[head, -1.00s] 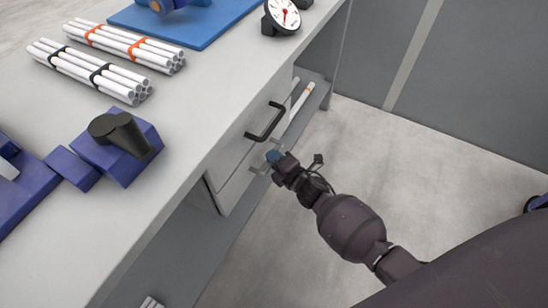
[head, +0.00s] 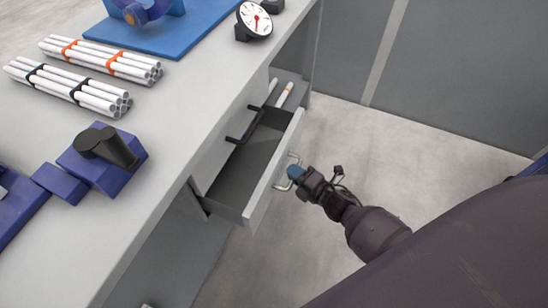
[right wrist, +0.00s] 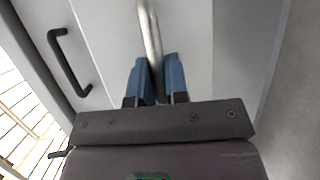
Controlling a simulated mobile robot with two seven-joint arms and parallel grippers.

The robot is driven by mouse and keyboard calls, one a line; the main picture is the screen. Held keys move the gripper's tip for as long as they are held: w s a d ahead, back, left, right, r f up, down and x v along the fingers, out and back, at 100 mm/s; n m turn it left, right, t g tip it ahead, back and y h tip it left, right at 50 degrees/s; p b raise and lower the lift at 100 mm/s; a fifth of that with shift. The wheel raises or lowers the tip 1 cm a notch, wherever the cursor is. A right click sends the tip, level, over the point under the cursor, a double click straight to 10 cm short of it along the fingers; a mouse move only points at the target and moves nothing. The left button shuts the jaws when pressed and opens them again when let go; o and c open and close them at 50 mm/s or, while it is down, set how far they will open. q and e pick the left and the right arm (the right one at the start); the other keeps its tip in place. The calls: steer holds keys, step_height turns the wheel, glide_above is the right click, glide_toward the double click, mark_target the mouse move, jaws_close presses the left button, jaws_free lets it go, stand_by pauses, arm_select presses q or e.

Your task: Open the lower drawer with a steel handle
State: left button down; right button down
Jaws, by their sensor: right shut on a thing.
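The lower drawer (head: 272,178) under the bench is pulled out part way, and its dark inside looks empty where I can see it. Its steel handle (head: 281,187) is on the front panel. My right gripper (head: 295,173) is shut on this handle. In the right wrist view the two blue fingers (right wrist: 155,78) close on either side of the steel bar (right wrist: 149,30). The upper drawer's black handle (head: 246,125) is above, and that drawer is shut. My left gripper is not in view.
The bench top (head: 185,110) holds two bundles of white pipes (head: 70,88), a blue vise (head: 102,160), a blue plate (head: 190,38) and a dial gauge (head: 254,20). The floor (head: 400,150) right of the drawer is clear.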

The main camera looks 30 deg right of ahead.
steer(key=s+d, duration=1.4)
steer(key=s, duration=0.4)
steer(key=shift+d, duration=0.15)
steer(key=c, duration=1.1)
jaws_free()
steer(key=shift+c, duration=0.2)
steer(key=shift+s, duration=0.1)
